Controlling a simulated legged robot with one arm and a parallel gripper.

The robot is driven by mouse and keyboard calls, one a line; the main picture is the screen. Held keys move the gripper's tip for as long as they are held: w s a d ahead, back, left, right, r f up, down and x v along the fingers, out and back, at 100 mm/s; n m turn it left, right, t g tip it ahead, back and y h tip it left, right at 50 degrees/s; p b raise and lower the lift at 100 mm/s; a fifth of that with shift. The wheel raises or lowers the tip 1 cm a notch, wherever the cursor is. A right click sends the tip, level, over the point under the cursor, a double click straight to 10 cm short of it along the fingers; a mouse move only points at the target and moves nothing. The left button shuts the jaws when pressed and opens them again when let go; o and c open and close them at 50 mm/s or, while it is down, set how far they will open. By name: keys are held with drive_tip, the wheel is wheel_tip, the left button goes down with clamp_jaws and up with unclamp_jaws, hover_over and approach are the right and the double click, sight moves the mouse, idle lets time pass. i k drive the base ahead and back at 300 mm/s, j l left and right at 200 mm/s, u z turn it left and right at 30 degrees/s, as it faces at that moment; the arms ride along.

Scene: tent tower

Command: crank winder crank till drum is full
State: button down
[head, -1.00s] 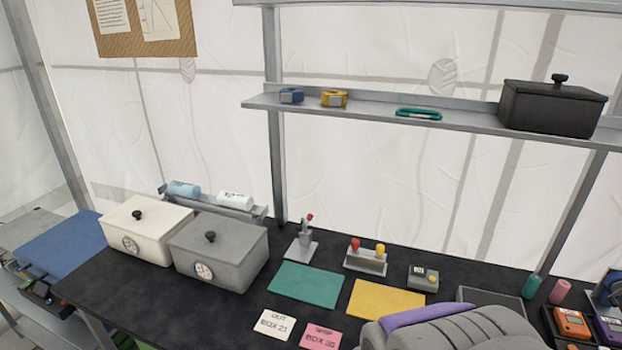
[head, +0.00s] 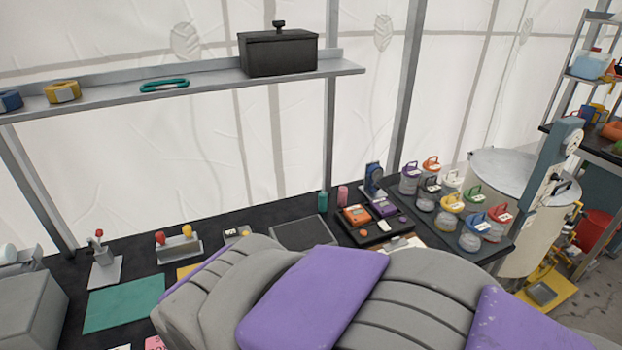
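I cannot make out a winder, crank or drum for certain. A large pale cylinder (head: 525,230) with a flat metal lid stands at the right, past the bench end. A grey post (head: 552,165) with round dials rises beside it, and a yellow base (head: 552,290) sits low at its foot. A small blue upright device (head: 373,181) stands at the back of the bench; its kind is unclear. My grey and purple arm fills the lower foreground and hides part of the bench. My gripper is outside the view.
The black bench (head: 215,225) holds a green mat (head: 124,303), a stamp rack (head: 180,243) and a tray of orange and purple devices (head: 358,215). Several lidded jars (head: 470,235) stand on a tray at its right end. A shelf (head: 190,88) with a black box (head: 278,52) hangs above.

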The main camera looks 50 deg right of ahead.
sight(378, 174)
drive_tip(key=z, duration=2.2)
drive_tip(key=l+u, duration=0.1)
drive_tip(key=u, duration=0.3)
drive_tip(key=i+l+u, duration=0.1)
drive_tip(key=u, duration=0.3)
drive_tip(key=l+u, duration=0.15)
drive_tip(key=u, duration=0.25)
drive_tip(key=l+u, duration=0.15)
drive_tip(key=u, duration=0.25)
drive_tip(key=l, duration=1)
